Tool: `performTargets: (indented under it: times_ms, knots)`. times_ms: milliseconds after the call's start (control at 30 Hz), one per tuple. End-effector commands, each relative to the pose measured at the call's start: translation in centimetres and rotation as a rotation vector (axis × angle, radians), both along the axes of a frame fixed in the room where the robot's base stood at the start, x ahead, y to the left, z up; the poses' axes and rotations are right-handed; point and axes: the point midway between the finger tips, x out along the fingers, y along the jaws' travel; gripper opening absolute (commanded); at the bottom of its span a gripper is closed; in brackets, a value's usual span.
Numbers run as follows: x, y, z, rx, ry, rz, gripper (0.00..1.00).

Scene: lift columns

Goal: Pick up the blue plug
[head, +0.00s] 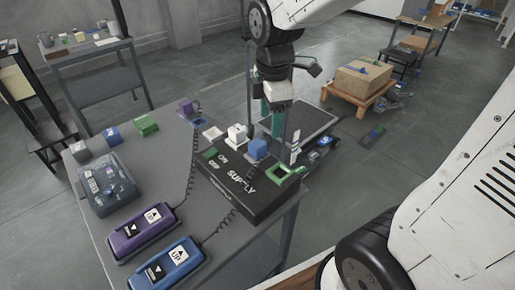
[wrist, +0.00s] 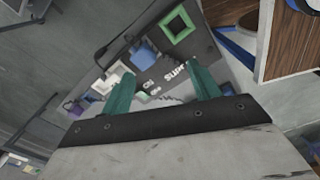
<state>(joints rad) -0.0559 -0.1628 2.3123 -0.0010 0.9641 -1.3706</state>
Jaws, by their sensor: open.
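The blue plug (head: 257,148) sits on the black supply box (head: 245,190), between a white plug and an empty green socket frame. A coiled cord runs from near it toward the blue pendant (head: 167,264). The wrist view shows the blue plug (wrist: 143,54) beyond my fingertips, left of centre. My gripper (head: 272,124) has teal fingers pointing down, above and behind the plug in the head view. In the wrist view my gripper (wrist: 160,82) has its fingers wide apart with nothing between them. How the plug is seated cannot be told.
The green socket frame (head: 287,172), white plug (head: 236,134) and purple plug (head: 187,108) are close by. A purple pendant (head: 141,231), a grey case (head: 107,185) and blue and green blocks lie on the grey table. A cardboard box (head: 363,78) stands behind.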

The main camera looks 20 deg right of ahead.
Motion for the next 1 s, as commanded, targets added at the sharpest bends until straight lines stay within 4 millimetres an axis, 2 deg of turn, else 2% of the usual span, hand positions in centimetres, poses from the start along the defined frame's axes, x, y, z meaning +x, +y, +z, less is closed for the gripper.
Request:
performTargets:
  times_ms: [33, 100, 300, 633, 833, 1000]
  knots:
    - [1.4, 0.3, -1.2, -0.003, 0.015, 0.107, 0.62]
    - [2.9, 0.5, -2.4, -0.005, 0.021, 0.242, 0.62]
    - [4.9, 0.8, -4.4, -0.007, 0.028, 0.442, 0.62]
    - [4.8, 0.8, -8.0, -0.006, 0.03, 0.46, 0.62]
    - [4.6, 1.0, -11.1, -0.006, 0.031, 0.459, 0.62]
    - [4.6, 1.0, -12.2, -0.006, 0.028, 0.458, 0.62]
